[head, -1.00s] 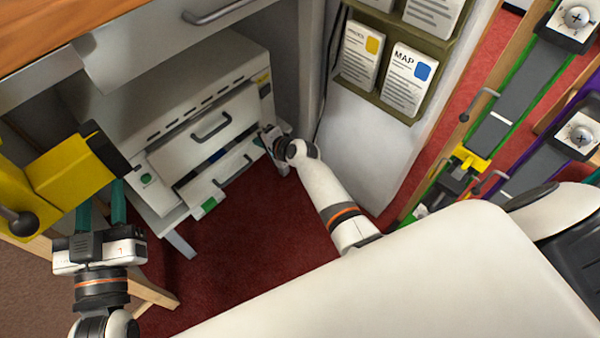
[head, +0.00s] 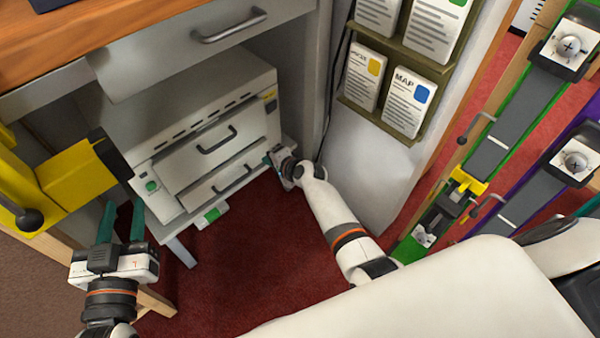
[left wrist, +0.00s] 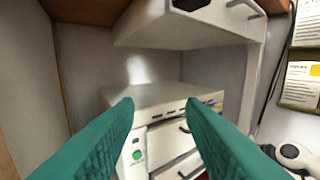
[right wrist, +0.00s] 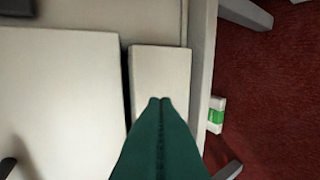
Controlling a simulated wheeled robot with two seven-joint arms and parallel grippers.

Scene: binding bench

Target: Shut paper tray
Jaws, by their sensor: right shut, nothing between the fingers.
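The paper tray (head: 205,197) is the lower front of the white machine (head: 190,98) under the bench, with a dark bar handle (head: 232,180). Its front looks about level with the panel above it (head: 190,165). My right gripper (head: 270,161) is shut and empty at the right end of the tray front. In the right wrist view its closed green fingertips (right wrist: 160,100) overlap a pale panel; I cannot tell if they touch. My left gripper (head: 123,208) is open and empty left of the machine; its spread fingers (left wrist: 158,105) show in the left wrist view.
A grey bench drawer (head: 180,50) juts out above the machine. A yellow device (head: 60,175) with black parts stands at the left, near the left gripper. A leaflet rack (head: 390,55) hangs at the right. Red floor (head: 260,250) lies open in front.

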